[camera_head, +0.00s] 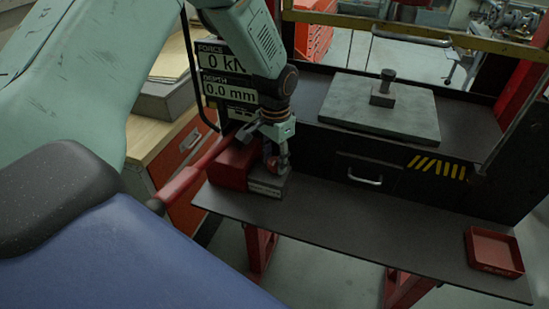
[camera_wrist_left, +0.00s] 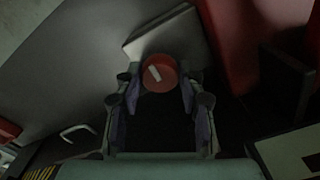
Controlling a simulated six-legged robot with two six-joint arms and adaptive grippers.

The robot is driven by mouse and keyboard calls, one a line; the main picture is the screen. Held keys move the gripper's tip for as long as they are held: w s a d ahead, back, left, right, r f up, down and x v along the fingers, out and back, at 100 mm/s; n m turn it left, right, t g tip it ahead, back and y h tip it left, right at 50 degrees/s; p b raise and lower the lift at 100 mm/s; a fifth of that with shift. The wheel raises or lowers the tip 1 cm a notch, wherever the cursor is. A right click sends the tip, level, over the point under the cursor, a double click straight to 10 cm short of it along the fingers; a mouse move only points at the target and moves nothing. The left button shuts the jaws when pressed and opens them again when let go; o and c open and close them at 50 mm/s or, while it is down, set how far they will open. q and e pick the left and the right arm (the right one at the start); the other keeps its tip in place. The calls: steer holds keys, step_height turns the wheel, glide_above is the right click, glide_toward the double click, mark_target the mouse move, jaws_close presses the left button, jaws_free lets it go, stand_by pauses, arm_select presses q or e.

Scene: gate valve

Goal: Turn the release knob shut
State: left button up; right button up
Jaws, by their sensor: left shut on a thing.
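The release knob (camera_wrist_left: 160,73) is a round red knob with a pale bar mark on its face. In the left wrist view it sits between the fingertips of my left gripper (camera_wrist_left: 154,92), which is shut on it. In the head view my left gripper (camera_head: 277,150) reaches down to the knob (camera_head: 281,166) at the front of the red pump block (camera_head: 236,165). The fingers partly hide the knob there. My right gripper does not show in either view.
A red lever (camera_head: 190,180) sticks out left from the pump block. A display (camera_head: 228,80) reads force 0 and depth 0.0 mm. A press plate (camera_head: 380,108) stands behind. A red tray (camera_head: 494,252) lies at the right of the dark shelf (camera_head: 365,215), whose middle is clear.

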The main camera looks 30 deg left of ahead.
mark_target(276, 160)
arm_select(q)
steer(key=shift+w+r, duration=0.2)
steer(key=shift+w, duration=0.1)
steer(key=o, duration=1.2)
steer(key=shift+s+f, duration=0.1)
steer(key=shift+f, duration=0.05)
steer(key=shift+s, duration=0.1)
step_height(276, 160, up, 12)
